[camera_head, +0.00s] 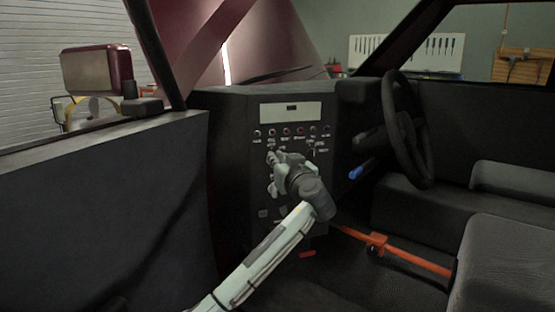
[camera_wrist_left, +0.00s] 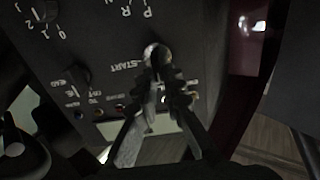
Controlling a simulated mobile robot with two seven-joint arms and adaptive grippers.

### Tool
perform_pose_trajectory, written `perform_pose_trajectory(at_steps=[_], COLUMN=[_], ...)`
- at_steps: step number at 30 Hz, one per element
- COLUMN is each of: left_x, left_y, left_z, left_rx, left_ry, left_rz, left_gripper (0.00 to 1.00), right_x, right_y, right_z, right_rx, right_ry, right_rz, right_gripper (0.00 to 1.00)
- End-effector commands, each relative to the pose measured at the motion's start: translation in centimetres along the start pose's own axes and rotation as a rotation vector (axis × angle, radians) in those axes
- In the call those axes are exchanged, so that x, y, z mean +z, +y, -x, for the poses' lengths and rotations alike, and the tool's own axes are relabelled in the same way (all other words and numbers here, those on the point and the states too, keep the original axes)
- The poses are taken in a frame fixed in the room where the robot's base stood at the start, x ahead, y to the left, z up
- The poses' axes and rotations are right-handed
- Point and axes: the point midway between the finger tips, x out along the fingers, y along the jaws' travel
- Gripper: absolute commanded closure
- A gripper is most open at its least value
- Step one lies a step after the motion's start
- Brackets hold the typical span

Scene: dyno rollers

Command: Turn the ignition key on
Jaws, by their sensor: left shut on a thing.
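The ignition key (camera_wrist_left: 157,54) shows in the left wrist view as a small round metallic part at the panel, beside the upside-down START label. My left gripper (camera_wrist_left: 163,78) is shut on it, with its dark ridged fingertips at the panel face. The fingers hide most of the key, so I cannot tell which way it is turned. In the head view my left gripper (camera_head: 272,158) reaches the left side of the dashboard panel (camera_head: 240,180), and the key is hidden there. My right gripper is not in view.
A row of coloured buttons (camera_head: 287,131) lies above the gripper. Dark rotary knobs (camera_wrist_left: 77,75) sit near the key. The steering wheel (camera_head: 404,130) and a blue-ended lever (camera_head: 358,173) are to the right. The open door (camera_head: 110,200) stands left; an orange bar (camera_head: 410,257) crosses below.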

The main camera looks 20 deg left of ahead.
Motion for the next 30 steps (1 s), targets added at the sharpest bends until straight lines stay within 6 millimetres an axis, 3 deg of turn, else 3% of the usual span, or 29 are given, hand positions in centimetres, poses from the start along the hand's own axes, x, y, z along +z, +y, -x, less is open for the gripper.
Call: perform_pose_trajectory(at_steps=[13, 30], left_x=[0.0, 0.1], left_y=[0.1, 0.8], left_z=[0.0, 0.0], left_rx=[-0.001, 0.000], left_ry=[-0.001, -0.002], left_rz=[-0.078, -0.527], left_gripper=[1.00, 1.00], right_x=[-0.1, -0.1], right_y=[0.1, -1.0], right_z=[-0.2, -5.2], right_rx=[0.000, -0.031], right_ry=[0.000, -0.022], right_rz=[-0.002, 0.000], right_gripper=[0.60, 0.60])
